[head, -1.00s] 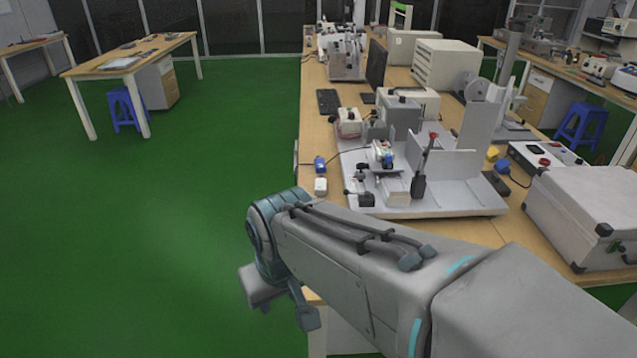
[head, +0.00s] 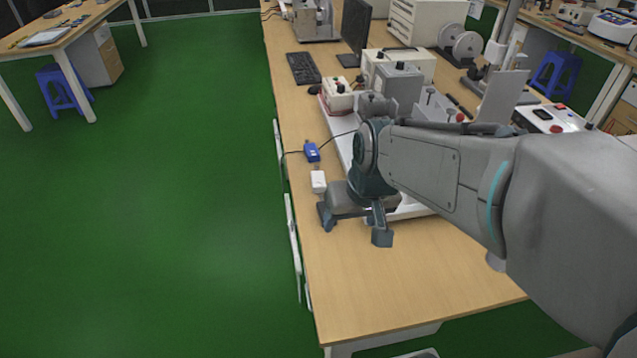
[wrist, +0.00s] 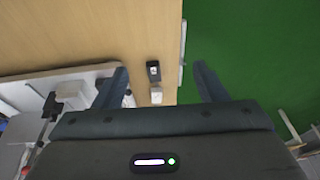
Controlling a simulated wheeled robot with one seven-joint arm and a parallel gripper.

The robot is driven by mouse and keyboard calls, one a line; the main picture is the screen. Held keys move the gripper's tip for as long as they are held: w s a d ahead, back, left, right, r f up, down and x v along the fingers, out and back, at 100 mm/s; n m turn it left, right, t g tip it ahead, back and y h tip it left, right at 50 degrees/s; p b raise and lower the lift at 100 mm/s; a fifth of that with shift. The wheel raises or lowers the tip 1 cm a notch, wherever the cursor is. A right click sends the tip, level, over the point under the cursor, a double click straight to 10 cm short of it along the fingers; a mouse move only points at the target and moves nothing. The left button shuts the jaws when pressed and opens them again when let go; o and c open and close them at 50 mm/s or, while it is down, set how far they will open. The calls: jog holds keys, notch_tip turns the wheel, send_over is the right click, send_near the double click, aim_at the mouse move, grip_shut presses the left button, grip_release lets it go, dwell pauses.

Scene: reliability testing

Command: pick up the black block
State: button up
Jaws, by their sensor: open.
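A small black block (wrist: 153,70) with a pale mark on its face lies on the wooden table in the wrist view. It appears between the two fingertips of my gripper (wrist: 160,76), slightly left of the middle. The fingers are spread apart with nothing between them touching; the block looks to be beyond them on the tabletop. In the head view my gripper (head: 353,228) hangs over the table's left part, and I cannot make out the black block there. A white block (wrist: 156,96) lies close to the black one and also shows in the head view (head: 318,181).
A blue connector (head: 312,151) with a black cable lies beyond the white block. The white fixture board (wrist: 40,82) with its instruments stands beside the blocks. The table's left edge is close, with green floor past it. The table's near end (head: 430,280) is clear.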

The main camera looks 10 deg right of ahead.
jog(key=w+f+t+b, duration=0.1)
jog(key=w+f+b, duration=0.1)
jog(key=w+f, duration=0.5)
jog(key=w+f+b, duration=0.2)
jog(key=w+f, duration=0.2)
jog(key=w, duration=0.7)
jog(key=b, duration=0.1)
send_near(320, 206)
jog(key=shift+h, duration=0.3)
jog(key=f, duration=0.1)
jog(key=s+f, duration=0.1)
jog(key=f, duration=0.1)
jog(key=shift+s+d+f, duration=0.25)
jog(key=shift+s+f, duration=0.15)
jog(key=shift+d+b+x, duration=0.15)
jog(key=shift+b+x, duration=0.1)
jog(key=shift+x, duration=1.05)
jog(key=shift+d+b+x, duration=0.1)
jog(key=shift+b+x, duration=0.1)
jog(key=shift+x, duration=1.05)
jog(key=c, duration=1.1)
